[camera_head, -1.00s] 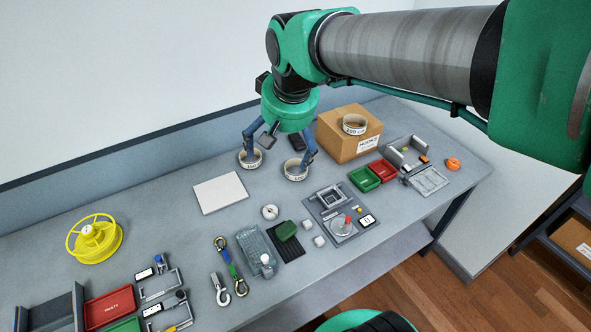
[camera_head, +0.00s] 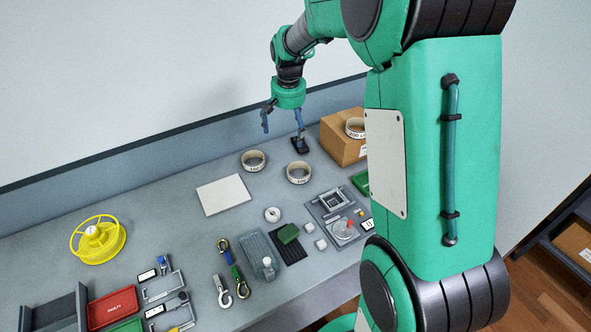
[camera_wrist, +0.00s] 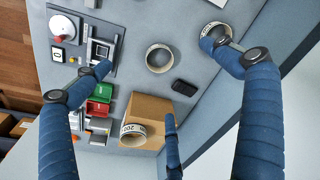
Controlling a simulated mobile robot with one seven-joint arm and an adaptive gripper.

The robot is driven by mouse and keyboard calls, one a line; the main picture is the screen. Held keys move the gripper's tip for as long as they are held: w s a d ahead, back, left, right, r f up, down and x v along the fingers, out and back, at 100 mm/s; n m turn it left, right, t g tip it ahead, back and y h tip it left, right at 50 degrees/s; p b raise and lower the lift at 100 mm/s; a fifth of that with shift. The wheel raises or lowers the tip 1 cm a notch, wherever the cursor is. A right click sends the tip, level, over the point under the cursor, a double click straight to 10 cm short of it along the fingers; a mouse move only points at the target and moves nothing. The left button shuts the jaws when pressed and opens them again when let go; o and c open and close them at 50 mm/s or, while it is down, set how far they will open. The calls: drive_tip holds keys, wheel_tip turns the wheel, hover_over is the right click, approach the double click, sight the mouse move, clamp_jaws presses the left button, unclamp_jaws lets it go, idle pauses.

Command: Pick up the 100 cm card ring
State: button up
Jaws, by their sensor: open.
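Three white card rings with dark print show. One ring (camera_head: 253,168) stands on the table at left, and a second ring (camera_head: 298,180) stands to its right. A third ring (camera_head: 355,134) is on top of the cardboard box; its print seems to read 200 in the wrist view (camera_wrist: 131,128). The prints on the two table rings are too small to read surely. My gripper (camera_head: 282,120) is open and empty, above and behind the table rings. In the wrist view, the second ring (camera_wrist: 149,62) shows between the spread blue fingers, and one fingertip partly covers the left ring.
The cardboard box (camera_head: 336,142) stands right of the table rings, partly behind my arm. A black object (camera_head: 300,146) lies behind the rings. A white board (camera_head: 223,195) lies left, a grey fixture (camera_head: 328,208) in front.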

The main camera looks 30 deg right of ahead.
drive_tip(key=m+g, duration=0.1)
drive_tip(key=m, duration=0.1)
hover_over(299, 175)
wheel_tip(299, 175, down, 15)
drive_tip(key=shift+a+f, duration=0.1)
drive_tip(key=shift+f, duration=0.05)
drive_tip(key=shift+f, duration=0.1)
drive_tip(key=shift+f+b, duration=0.3)
drive_tip(key=shift+f, duration=3.9)
drive_tip(key=shift+w+f+b, duration=0.1)
drive_tip(key=shift+f+b, duration=0.35)
drive_tip(key=shift+f, duration=2.15)
drive_tip(key=c, duration=0.8)
